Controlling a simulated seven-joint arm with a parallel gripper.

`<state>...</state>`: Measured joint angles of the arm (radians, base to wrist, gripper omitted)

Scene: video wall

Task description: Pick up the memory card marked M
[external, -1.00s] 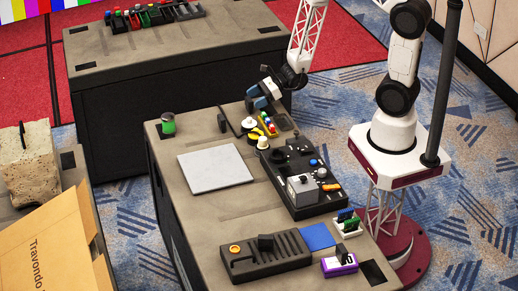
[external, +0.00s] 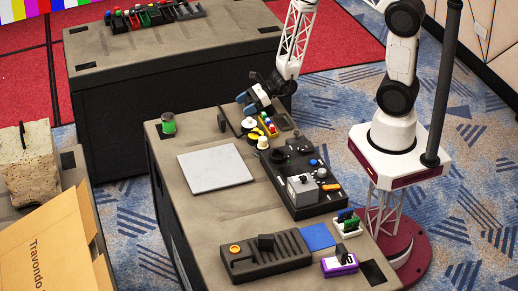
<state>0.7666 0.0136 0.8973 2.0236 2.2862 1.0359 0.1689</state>
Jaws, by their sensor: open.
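My gripper (external: 249,104) is at the far end of the near table, above a small tray with coloured pieces (external: 268,124). It is open, and I see nothing between its fingers. A white rack (external: 348,228) with upright green and dark blue cards (external: 346,216) stands at the near right of the table, well away from my gripper. No letter M is readable on any piece, so I cannot tell which one is the marked card.
A black control panel (external: 328,204) lies in mid-table, beside a pale flat panel (external: 215,170). A dark switch console (external: 265,257), a blue pad (external: 318,236) and a purple box (external: 339,265) are in front.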

